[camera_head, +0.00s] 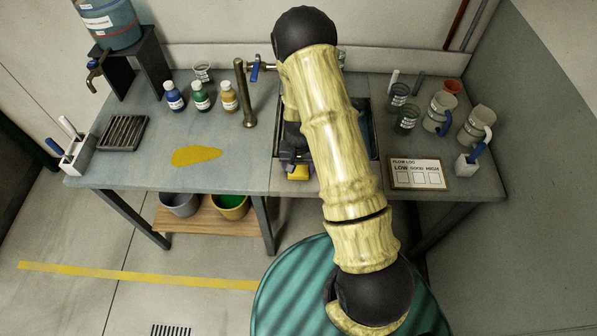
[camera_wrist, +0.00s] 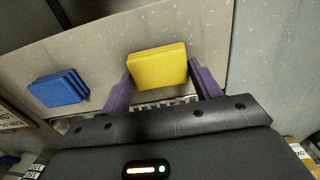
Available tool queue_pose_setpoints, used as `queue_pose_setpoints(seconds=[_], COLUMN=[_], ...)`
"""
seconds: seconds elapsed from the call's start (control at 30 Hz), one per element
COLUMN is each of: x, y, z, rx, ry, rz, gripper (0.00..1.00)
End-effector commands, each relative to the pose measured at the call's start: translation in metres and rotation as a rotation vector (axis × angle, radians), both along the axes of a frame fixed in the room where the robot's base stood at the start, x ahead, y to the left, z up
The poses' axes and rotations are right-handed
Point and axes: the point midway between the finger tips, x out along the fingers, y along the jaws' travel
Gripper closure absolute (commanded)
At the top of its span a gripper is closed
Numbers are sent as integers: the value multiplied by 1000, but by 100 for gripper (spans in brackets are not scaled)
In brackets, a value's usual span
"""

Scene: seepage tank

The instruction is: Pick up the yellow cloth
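The yellow cloth (camera_wrist: 157,66) is a folded, layered pad in the wrist view. It lies between the two purple fingers of my gripper (camera_wrist: 160,74), with one finger at each side edge. I see no clear gap between the fingers and the cloth, but the frames do not show whether they grip it. In the head view, my gripper (camera_head: 297,167) points down at the front of the bench, and a bit of the yellow cloth (camera_head: 299,174) shows below it. I cannot tell whether the cloth rests on the bench or is raised.
A blue folded cloth (camera_wrist: 58,88) lies nearby. A yellow puddle (camera_head: 196,156) is on the bench left of my gripper. Small bottles (camera_head: 201,96) stand behind it. A flow log board (camera_head: 417,174), jugs (camera_head: 440,113) and dark beakers (camera_head: 407,118) are at the right. My arm hides much of the sink.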

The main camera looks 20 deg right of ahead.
Motion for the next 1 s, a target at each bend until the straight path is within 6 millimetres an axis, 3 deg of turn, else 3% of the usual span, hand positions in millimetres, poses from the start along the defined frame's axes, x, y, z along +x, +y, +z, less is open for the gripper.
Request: queue_pose_setpoints(seconds=[0.43, 0.7, 1.0], x=[1, 1, -68], y=[0, 0, 22], z=[6, 36, 32], rx=[-1, -1, 1], ry=[-2, -5, 2], rz=[0, 2, 2], gripper=[59, 59, 59])
